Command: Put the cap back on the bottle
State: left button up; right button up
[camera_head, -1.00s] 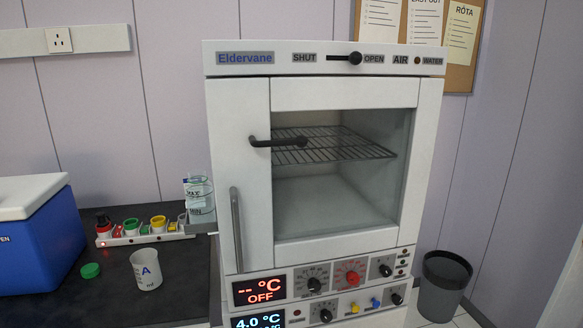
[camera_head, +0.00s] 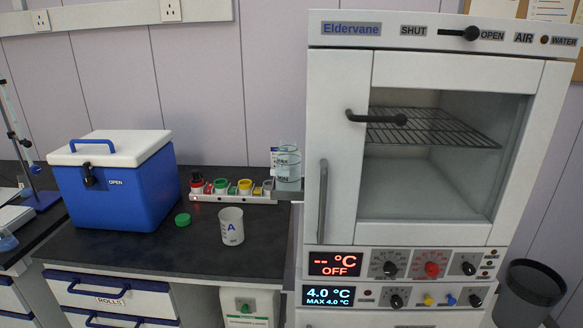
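A green cap (camera_head: 183,219) lies on the dark bench top, left of a white open-topped container (camera_head: 231,226) marked "A". The container stands upright, apart from the cap. I cannot tell for sure whether this container is the bottle. A rack (camera_head: 235,199) behind them holds several small items with red, green and yellow tops. Neither of my grippers is in view.
A blue cool box (camera_head: 120,182) with a white lid stands left on the bench (camera_head: 130,245). A clear glass vessel (camera_head: 288,170) sits on a small ledge beside the tall white oven (camera_head: 340,130). The bench front is clear. A dark bin (camera_head: 530,285) stands right.

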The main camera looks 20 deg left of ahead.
aim_at(288, 159)
jog(key=u, duration=1.25)
jog(key=i+j, duration=0.25)
jog(key=i+j+z, duration=0.15)
jog(key=i+j, duration=0.15)
jog(key=j, duration=0.15)
jog(key=i+j, duration=0.25)
jog(key=j, duration=0.15)
jog(key=i+j+z, duration=0.1)
jog(key=i+j, duration=0.15)
jog(key=j, duration=0.15)
jog(key=i+j, duration=0.25)
jog(key=j, duration=0.15)
jog(key=z, duration=0.05)
